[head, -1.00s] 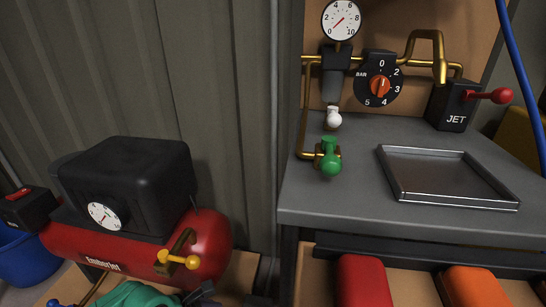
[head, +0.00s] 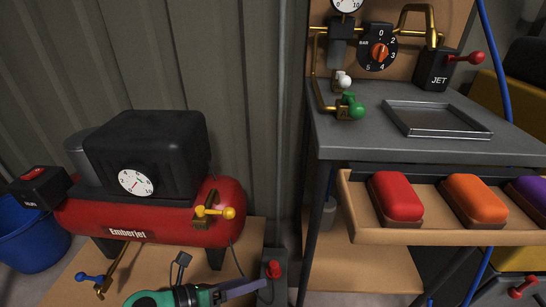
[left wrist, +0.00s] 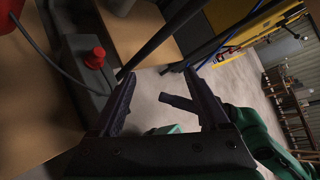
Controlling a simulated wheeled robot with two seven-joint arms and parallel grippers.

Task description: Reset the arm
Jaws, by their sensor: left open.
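My left gripper (head: 232,287), green and dark grey, is low in the head view, in front of the red compressor and left of a grey post with a red button (head: 273,268). In the left wrist view its two dark fingers (left wrist: 162,76) stand wide apart, with no object clamped between them. The grey box with the red button (left wrist: 95,58) shows to the left of the fingers there. A small dark peg-like shape (left wrist: 180,103) shows between the fingers; I cannot tell what it is. My right gripper is not seen in the head view.
The red compressor (head: 150,222) with a yellow-handled valve (head: 214,212) stands on a wooden board. At right is a grey bench (head: 375,140) with a metal tray (head: 437,133), valves and a dial. An open wooden drawer (head: 375,236) holds red, orange and purple blocks.

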